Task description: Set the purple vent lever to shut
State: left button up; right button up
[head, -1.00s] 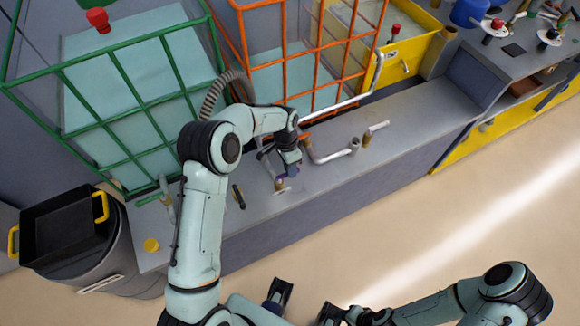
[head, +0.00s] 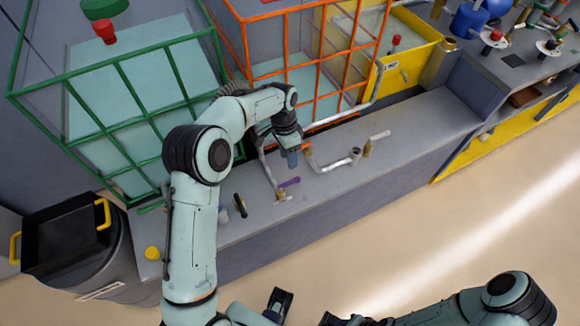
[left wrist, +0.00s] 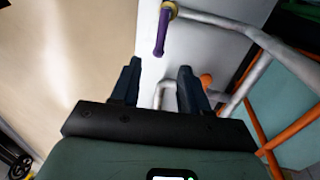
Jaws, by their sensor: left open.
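The purple vent lever (head: 289,182) is on a brass fitting on the grey bench, beside a thin grey pipe. Its handle points right and slightly up in the head view. In the left wrist view the purple lever (left wrist: 161,32) hangs from its brass pivot (left wrist: 168,9), beyond the fingertips. My left gripper (head: 292,160) is above and behind the lever, apart from it. Its two dark fingers (left wrist: 158,72) are spread with nothing between them. My right arm (head: 490,300) is low at the right; its fingers are not clear.
Silver pipes (head: 330,163) and another brass valve (head: 368,148) stand right of the lever. An orange cage (head: 300,60) and a green cage (head: 120,110) stand behind the bench. A black handle (head: 240,205) is to the left. The bench's right stretch (head: 430,125) is clear.

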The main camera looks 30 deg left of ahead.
pick_arm(q)
jog(key=shift+w+a+r, duration=0.1)
jog(key=shift+a+r, duration=0.05)
jog(key=shift+r, duration=0.65)
jog(key=shift+w+a+r, duration=0.1)
jog(key=shift+r, duration=0.7)
pick_arm(e)
jog(key=shift+w+r, duration=0.1)
jog(key=shift+r, duration=0.1)
